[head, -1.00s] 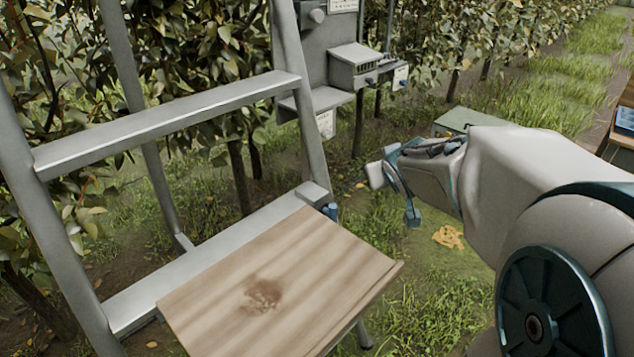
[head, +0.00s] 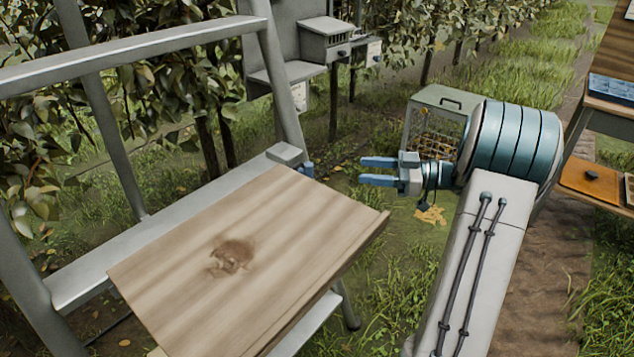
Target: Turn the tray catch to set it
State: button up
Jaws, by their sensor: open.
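The wooden tray (head: 190,290) is fixed to the metal ladder (head: 85,270) and has a dark stain on its top. A small blue part (head: 306,169), which looks like the tray catch, sits at the tray's far corner beside a grey block (head: 286,153). Its exact setting cannot be told. My gripper (head: 378,170) has two blue fingers pointing left. It is open and empty, to the right of the blue part and apart from it.
A green crate (head: 442,97) with a mesh side stands behind my arm. A grey panel with a small box (head: 325,42) stands at the back. A wooden stand (head: 610,125) is at the right.

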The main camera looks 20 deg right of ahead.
aim_at(303, 172)
jog(key=w+a+g+y+b, duration=0.1)
jog(key=w+a, duration=0.2)
jog(key=a, duration=0.9)
jog(key=shift+a+f+b, duration=0.15)
jog(key=shift+f+b, duration=0.2)
jog(key=shift+f, duration=0.05)
jog(key=shift+w, duration=0.1)
jog(key=c, duration=0.9)
